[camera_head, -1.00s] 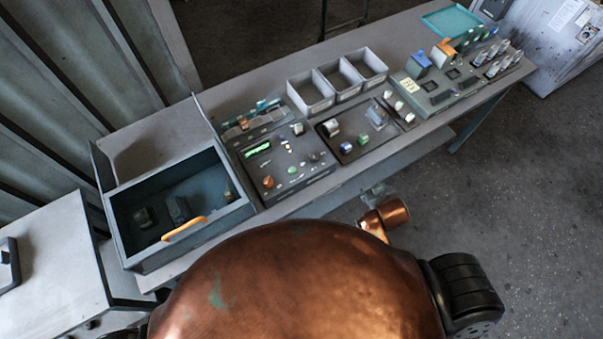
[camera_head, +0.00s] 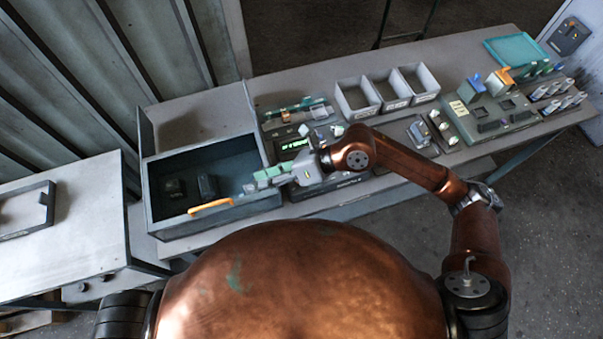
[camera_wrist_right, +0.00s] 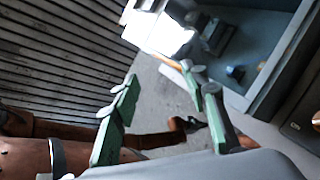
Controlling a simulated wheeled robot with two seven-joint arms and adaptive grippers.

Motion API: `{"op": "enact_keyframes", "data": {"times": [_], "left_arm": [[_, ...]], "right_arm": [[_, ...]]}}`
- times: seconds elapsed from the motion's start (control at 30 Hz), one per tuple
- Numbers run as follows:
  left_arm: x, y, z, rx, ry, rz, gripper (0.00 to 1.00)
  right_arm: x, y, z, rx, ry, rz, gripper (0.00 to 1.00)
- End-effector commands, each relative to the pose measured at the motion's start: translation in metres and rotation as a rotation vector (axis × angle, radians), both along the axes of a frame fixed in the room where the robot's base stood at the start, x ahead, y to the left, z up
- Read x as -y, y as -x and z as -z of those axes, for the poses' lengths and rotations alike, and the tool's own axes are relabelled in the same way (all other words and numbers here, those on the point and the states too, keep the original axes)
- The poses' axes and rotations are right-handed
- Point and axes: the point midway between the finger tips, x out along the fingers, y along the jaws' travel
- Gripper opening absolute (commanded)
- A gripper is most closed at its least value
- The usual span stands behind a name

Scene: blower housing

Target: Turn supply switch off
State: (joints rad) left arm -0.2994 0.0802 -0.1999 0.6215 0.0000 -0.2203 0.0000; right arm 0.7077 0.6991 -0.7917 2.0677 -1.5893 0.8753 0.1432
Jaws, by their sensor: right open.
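The control panel with a green display (camera_head: 294,144) is on the bench in the head view. My right forearm and gripper cover most of its knobs and buttons, so I cannot make out which control is the supply switch. My right gripper (camera_head: 256,181) is open and empty, above the right part of the open drawer box and left of the panel. Its two green fingers stand well apart in the right wrist view (camera_wrist_right: 164,90). My left gripper is not in view.
The open drawer box (camera_head: 160,215) with an orange handle (camera_head: 210,207) and dark blocks inside is left of the panel. Grey bins (camera_head: 357,98) stand behind. A switch board (camera_head: 490,110) and teal tray (camera_head: 515,48) are farther right. A grey cabinet (camera_head: 75,225) stands at left.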

Motion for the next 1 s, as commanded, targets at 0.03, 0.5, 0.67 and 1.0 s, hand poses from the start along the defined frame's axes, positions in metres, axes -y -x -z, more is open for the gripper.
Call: {"op": "enact_keyframes", "data": {"times": [0.03,0.5,0.67,1.0], "left_arm": [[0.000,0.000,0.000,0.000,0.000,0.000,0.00],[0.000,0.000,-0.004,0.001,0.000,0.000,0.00],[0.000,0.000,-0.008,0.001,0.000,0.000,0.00],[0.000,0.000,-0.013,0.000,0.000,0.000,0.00]], "right_arm": [[0.018,-0.011,0.028,0.083,0.158,-0.025,0.41],[0.128,-0.086,0.109,0.323,0.761,-0.014,0.41],[0.118,-0.089,0.132,0.320,0.758,-0.016,0.41],[0.105,-0.096,0.167,0.322,0.756,-0.015,0.41]]}}
